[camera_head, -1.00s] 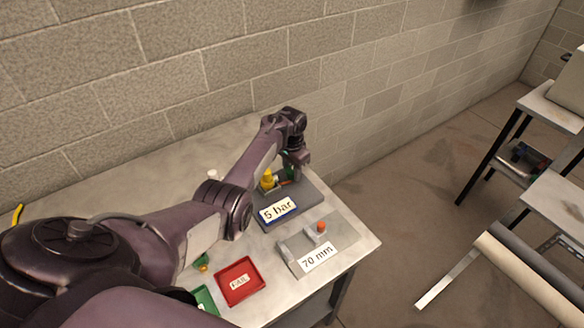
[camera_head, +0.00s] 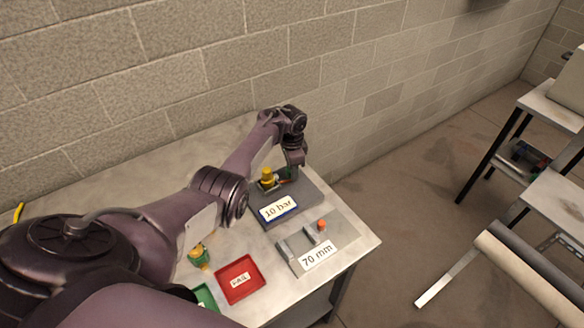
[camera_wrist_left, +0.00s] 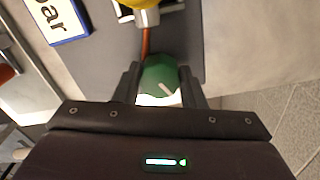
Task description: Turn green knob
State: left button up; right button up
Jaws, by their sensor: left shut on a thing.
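The green knob (camera_wrist_left: 160,78) sits between the two fingers of my left gripper (camera_wrist_left: 162,88) in the left wrist view, and the gripper is shut on it. A pale mark shows on the knob's face. In the head view my left gripper (camera_head: 291,173) is at the back right of the dark test block (camera_head: 305,195), and the knob is mostly hidden behind it. The sign (camera_head: 277,208) on the block reads "10 bar". A yellow-topped fitting (camera_head: 267,178) stands on the block beside the gripper. My right gripper is not in view.
A grey fixture marked "70 mm" (camera_head: 318,256) with an orange knob (camera_head: 322,225) stands in front. A red tray (camera_head: 240,280) and a green tray (camera_head: 205,298) lie nearer. A yellow-green fitting (camera_head: 199,257) stands beside the red tray. The brick wall (camera_head: 200,60) is behind the table.

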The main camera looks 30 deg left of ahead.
pick_arm(q)
jog(key=o, duration=1)
notch_tip(320, 180, up, 8)
jog(key=shift+f, duration=0.1)
jog(key=shift+a, duration=0.1)
dwell(0.3)
